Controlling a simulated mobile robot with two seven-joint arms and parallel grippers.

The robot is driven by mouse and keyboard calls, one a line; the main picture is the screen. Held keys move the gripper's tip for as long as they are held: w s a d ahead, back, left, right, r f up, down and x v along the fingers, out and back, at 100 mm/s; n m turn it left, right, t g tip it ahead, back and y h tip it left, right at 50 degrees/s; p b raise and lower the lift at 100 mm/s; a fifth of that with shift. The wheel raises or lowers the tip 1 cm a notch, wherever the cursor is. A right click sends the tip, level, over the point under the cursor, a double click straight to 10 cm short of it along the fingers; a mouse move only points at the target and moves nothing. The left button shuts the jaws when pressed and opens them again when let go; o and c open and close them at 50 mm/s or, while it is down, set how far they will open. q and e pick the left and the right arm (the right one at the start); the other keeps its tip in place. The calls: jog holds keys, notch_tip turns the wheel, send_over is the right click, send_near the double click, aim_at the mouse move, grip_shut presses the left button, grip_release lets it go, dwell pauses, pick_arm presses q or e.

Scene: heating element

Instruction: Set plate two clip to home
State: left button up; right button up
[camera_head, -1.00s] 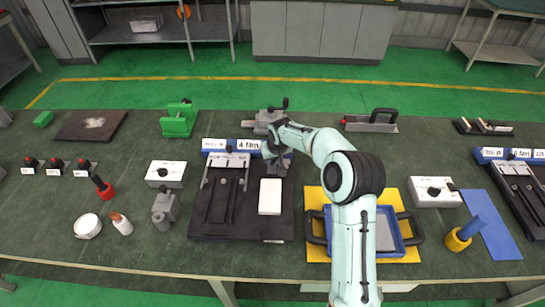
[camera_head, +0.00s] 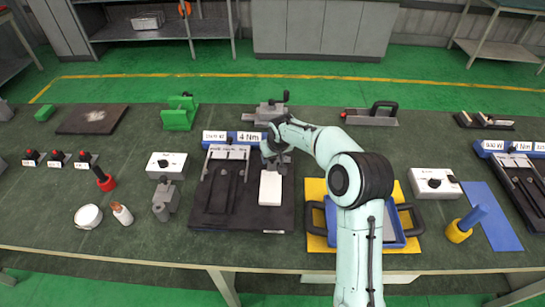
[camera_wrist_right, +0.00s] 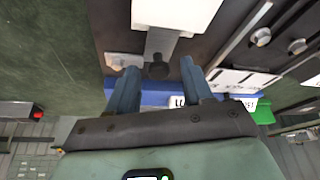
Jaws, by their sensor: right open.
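A dark board (camera_head: 213,216) with a blue label block (camera_head: 231,141) along its far edge lies mid-table. A white block (camera_head: 270,188) sits on its right part. My right gripper (camera_head: 277,164) is over the board's far right corner, just beyond the white block. In the right wrist view my right gripper (camera_wrist_right: 160,82) has its two fingers apart. A grey metal strip with a dark round knob (camera_wrist_right: 157,70), seemingly a clip, shows between them with gaps on both sides. The white block (camera_wrist_right: 176,12) covers part of the strip. Which board is plate two cannot be told. My left gripper is not visible.
A blue tray (camera_head: 391,226) with dark handles on a yellow mat stands right of the board. A second dark board (camera_head: 530,190) is at the far right. A grey vise-like tool (camera_head: 268,110) stands behind my gripper. A white switch box (camera_head: 167,165) is left.

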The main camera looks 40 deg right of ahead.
jog(key=v, duration=1.3)
jog(key=shift+a+f, duration=0.1)
